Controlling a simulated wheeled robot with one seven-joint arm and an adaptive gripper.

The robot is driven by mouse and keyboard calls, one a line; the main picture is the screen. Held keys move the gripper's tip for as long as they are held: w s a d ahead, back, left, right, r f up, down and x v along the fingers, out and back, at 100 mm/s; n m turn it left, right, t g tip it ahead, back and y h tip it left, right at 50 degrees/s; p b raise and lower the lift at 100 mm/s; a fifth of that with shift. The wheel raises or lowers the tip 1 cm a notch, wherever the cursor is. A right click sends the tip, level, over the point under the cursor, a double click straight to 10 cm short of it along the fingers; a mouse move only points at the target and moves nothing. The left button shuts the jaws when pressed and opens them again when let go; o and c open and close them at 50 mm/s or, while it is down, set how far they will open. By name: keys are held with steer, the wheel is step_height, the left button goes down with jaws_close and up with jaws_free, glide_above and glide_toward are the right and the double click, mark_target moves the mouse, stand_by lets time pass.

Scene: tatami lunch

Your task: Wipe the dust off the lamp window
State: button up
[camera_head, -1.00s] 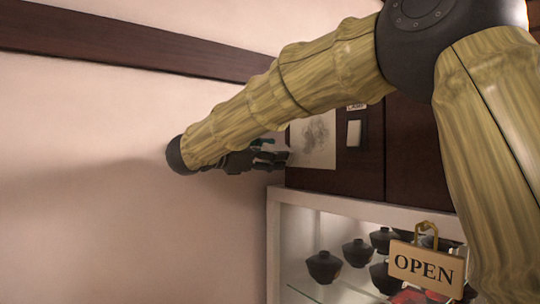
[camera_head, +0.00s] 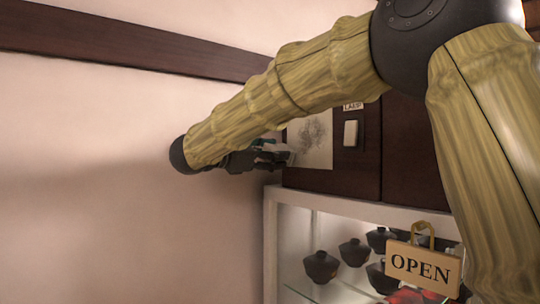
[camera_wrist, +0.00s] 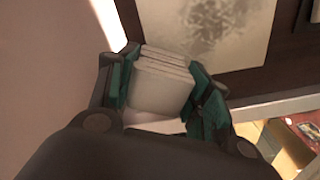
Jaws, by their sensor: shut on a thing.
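The lamp window (camera_head: 322,155) is a pale upright panel on the dark wood, with a grey dust smudge in its middle. It also shows at the top of the wrist view (camera_wrist: 240,52), where the smudge is partly cut off by the frame. My gripper (camera_head: 276,154) is at the panel's left edge in the head view. In the wrist view, my gripper (camera_wrist: 165,78) is shut on a white folded cloth (camera_wrist: 160,90), held between its green-padded fingers. The cloth is below the smudge in that picture; I cannot tell whether it touches the panel.
A small white switch (camera_head: 351,133) sits right of the panel, under a "LAMP" label (camera_head: 353,106). Below, a lit white-framed display case (camera_head: 272,240) holds several dark lidded bowls (camera_head: 321,267). An OPEN sign (camera_head: 424,267) hangs in front. Bare wall (camera_head: 90,150) fills the left.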

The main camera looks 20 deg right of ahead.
steer(key=shift+d, duration=0.3)
steer(key=shift+s+d+f+b, duration=0.1)
steer(key=shift+s+d+b, duration=0.05)
steer(key=shift+s+b, duration=0.35)
steer(key=shift+s+d+b, duration=0.35)
steer(key=shift+s+b, duration=0.05)
steer(key=shift+s, duration=0.5)
steer(key=shift+s+d+b, duration=0.35)
steer(key=shift+s+b, duration=0.1)
steer(key=shift+s, duration=0.45)
steer(key=shift+s+d+b, duration=0.35)
steer(key=shift+s+b, duration=0.05)
steer(key=shift+s, duration=0.5)
steer(key=shift+r, duration=0.2)
steer(key=shift+s+d+r+p, duration=0.1)
steer(key=shift+s+p, duration=0.1)
steer(key=shift+p, duration=0.6)
